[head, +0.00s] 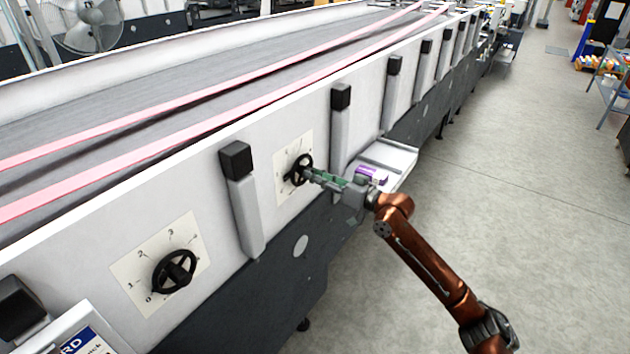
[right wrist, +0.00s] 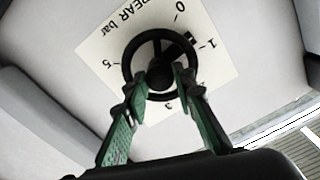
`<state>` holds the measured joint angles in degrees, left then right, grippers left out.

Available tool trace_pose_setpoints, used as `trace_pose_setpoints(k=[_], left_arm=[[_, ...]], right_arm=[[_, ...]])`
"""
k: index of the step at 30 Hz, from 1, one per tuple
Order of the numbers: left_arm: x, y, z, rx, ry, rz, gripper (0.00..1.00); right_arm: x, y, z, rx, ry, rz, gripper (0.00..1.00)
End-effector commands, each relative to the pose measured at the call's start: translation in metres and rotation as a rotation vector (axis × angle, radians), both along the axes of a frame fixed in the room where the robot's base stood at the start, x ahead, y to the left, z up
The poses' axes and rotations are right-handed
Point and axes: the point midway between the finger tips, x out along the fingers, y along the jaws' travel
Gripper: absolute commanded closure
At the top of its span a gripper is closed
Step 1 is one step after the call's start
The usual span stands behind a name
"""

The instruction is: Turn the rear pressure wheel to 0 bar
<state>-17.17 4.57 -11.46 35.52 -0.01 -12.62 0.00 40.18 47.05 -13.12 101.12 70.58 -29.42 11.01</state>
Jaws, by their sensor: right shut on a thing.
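The rear pressure wheel (head: 300,169) is a black handwheel on a white dial plate on the machine's side wall. In the right wrist view the wheel (right wrist: 128,62) sits over a plate (right wrist: 105,44) lettered "REAR bar", with numbers around it. A dark pointer mark sits at the wheel's upper right, close to the 1; the 0 is further up. My right gripper (head: 313,175) reaches the wheel from the right. Its green fingers (right wrist: 161,82) are shut on the wheel, one either side of the hub. My left gripper is not in view.
A second black handwheel (head: 174,270) with its own dial plate is nearer, at lower left. Grey posts with black caps (head: 236,160) stand along the wall on both sides of the rear wheel. A white tray (head: 392,158) with a purple box (head: 372,175) juts out behind my gripper.

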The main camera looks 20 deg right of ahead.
Motion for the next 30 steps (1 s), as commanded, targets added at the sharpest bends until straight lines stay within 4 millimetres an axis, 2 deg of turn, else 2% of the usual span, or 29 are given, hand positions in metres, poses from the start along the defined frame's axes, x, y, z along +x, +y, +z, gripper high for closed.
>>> trace_pose_setpoints(k=[1, 15, 30], left_arm=[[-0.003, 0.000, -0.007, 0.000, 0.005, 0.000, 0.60], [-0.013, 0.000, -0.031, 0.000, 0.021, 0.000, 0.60], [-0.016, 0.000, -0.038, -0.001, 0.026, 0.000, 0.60]], right_arm=[[0.001, 0.000, -0.007, -0.039, -0.022, 0.000, 1.00], [0.000, 0.000, -0.005, -0.324, -0.246, 0.001, 1.00], [0.000, 0.000, -0.003, -0.424, -0.324, 0.000, 1.00]])
